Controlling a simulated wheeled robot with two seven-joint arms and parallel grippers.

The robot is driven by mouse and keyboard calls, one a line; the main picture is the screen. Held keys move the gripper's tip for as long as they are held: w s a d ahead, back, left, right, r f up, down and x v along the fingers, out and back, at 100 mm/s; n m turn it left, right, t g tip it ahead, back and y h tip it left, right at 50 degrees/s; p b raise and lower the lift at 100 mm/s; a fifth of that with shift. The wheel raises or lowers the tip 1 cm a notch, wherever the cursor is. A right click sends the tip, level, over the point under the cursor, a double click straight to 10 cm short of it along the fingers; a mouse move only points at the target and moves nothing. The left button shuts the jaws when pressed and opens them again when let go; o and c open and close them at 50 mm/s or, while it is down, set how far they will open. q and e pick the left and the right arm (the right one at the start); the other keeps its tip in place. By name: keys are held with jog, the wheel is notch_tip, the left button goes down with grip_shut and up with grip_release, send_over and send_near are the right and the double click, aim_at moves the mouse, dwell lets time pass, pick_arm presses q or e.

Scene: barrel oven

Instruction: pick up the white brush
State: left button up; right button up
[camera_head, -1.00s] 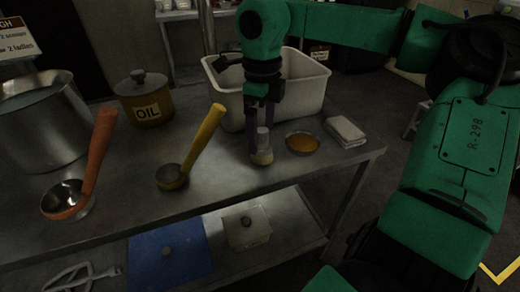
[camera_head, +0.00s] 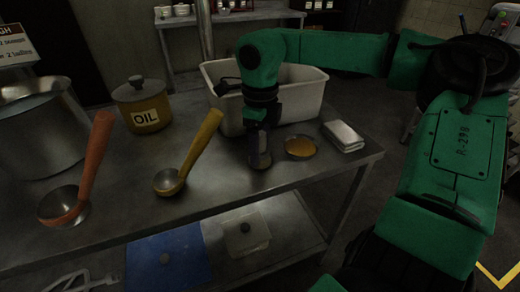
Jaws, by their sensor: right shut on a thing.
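The white brush (camera_head: 261,161) stands upright on the metal table, in front of the white bin, with only its lower part showing. My right gripper (camera_head: 259,146) points straight down over it and is shut on its upper part. The fingers hide most of the brush handle. The brush base looks to be at the tabletop; I cannot tell whether it is lifted clear. My left gripper is not in view.
An orange bowl (camera_head: 300,147) stands close to the right of the brush, with a folded cloth (camera_head: 343,136) beyond it. A yellow ladle (camera_head: 190,160), red ladle (camera_head: 78,185), oil pot (camera_head: 143,105) and large pot (camera_head: 42,130) stand left. The white bin (camera_head: 304,94) is behind.

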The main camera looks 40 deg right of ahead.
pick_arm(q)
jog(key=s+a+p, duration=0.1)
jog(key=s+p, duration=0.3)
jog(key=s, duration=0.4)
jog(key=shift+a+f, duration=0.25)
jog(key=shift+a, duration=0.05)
pick_arm(e)
notch_tip(320, 180, up, 20)
jog(key=shift+f, duration=0.1)
